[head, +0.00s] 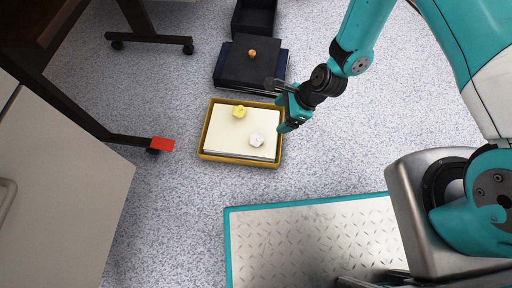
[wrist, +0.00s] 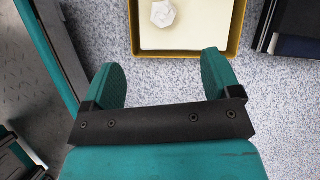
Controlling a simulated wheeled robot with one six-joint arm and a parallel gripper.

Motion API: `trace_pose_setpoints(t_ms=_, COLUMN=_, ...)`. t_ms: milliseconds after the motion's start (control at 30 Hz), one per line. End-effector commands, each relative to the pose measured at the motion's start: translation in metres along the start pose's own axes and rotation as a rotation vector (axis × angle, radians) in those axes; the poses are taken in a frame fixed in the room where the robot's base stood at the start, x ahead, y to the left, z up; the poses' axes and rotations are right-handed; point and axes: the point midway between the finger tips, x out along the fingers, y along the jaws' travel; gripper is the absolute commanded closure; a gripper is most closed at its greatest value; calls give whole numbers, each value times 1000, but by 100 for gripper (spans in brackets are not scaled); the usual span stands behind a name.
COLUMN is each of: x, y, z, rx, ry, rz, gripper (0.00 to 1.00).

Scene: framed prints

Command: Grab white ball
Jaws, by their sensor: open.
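A white, faceted ball (head: 257,140) lies on the cream surface of a yellow-rimmed tray (head: 202,140) on the floor. The ball also shows in the wrist view (wrist: 163,13), near the top edge, beyond my fingers. My gripper (head: 284,113) is at the right edge of the tray in the head view, to the upper right of the ball. In the wrist view my gripper (wrist: 165,85) has its two teal fingers wide apart with nothing between them but speckled floor. The ball is apart from the fingers.
A yellow piece (head: 239,112) lies on the tray, left of and beyond the white ball. Behind the tray are a dark stack (head: 235,72) with an orange knob (head: 252,54) and a black bin (head: 254,18). A red square (head: 163,144) is left. Floor around the tray is mostly clear.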

Motion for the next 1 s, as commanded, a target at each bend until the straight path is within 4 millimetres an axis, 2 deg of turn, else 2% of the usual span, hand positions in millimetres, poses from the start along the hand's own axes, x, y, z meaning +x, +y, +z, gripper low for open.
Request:
trace_pose_setpoints(t_ms=33, x=14, y=3, z=-10, rx=28, ry=1, rz=0, gripper=17)
trace_pose_setpoints(t_ms=133, x=27, y=5, z=-15, rx=56, ry=2, rz=-3, gripper=17)
trace_pose_setpoints(t_ms=600, x=126, y=5, z=-17, rx=57, ry=2, rz=-3, gripper=17)
trace_pose_setpoints(t_ms=700, x=137, y=5, z=-16, rx=58, ry=3, rz=-3, gripper=17)
trace_pose_setpoints(t_ms=1000, x=153, y=3, z=-16, rx=58, ry=3, rz=-3, gripper=17)
